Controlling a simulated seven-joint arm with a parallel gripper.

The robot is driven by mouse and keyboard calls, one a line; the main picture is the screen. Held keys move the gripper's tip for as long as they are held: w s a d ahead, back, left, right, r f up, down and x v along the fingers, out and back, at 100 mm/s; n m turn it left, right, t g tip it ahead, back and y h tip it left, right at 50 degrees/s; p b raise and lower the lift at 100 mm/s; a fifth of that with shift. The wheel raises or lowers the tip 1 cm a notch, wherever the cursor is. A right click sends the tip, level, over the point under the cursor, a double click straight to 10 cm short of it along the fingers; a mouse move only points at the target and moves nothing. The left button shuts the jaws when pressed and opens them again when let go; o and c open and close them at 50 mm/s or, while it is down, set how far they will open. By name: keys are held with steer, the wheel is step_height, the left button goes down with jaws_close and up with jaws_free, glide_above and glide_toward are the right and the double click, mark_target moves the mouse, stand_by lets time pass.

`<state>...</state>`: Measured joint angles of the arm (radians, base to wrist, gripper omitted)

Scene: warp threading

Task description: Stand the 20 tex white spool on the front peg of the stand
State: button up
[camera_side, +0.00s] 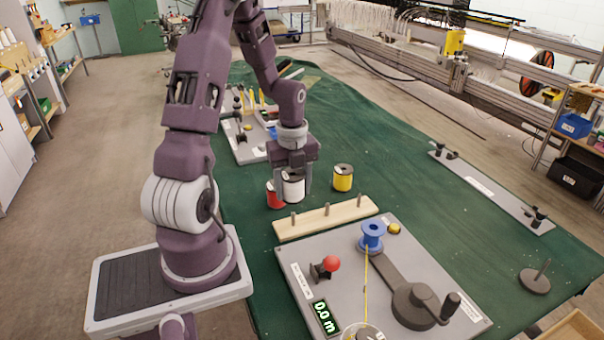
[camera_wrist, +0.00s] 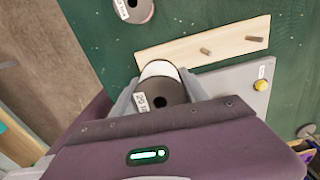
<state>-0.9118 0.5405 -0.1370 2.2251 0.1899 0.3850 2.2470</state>
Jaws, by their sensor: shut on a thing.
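The white spool (camera_side: 293,189), dark on top, is between the fingers of my gripper (camera_side: 293,182) in the side view. In the wrist view the spool (camera_wrist: 158,71) shows a white side and a label that seems to begin with "20". My gripper (camera_wrist: 160,95) is shut on it. I cannot tell whether its base touches the table. The pale wooden stand (camera_side: 340,215) has three upright pegs and lies nearer the side camera than the spool. In the wrist view the stand (camera_wrist: 228,41) shows two bare pegs; the spool and gripper hide part of it.
A red spool (camera_side: 273,196) stands close to the left of the white one, and a yellow spool (camera_side: 343,177) to the right. A grey winding board (camera_side: 300,255) with a blue spool (camera_side: 372,235) and crank sits before the stand.

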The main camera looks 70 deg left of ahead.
mark_target(293, 215)
steer(key=shift+s+d+f, duration=0.1)
steer(key=shift+f, duration=3.95)
steer(key=shift+f, duration=0.7)
steer(key=o, duration=1.5)
steer(key=shift+r, duration=0.1)
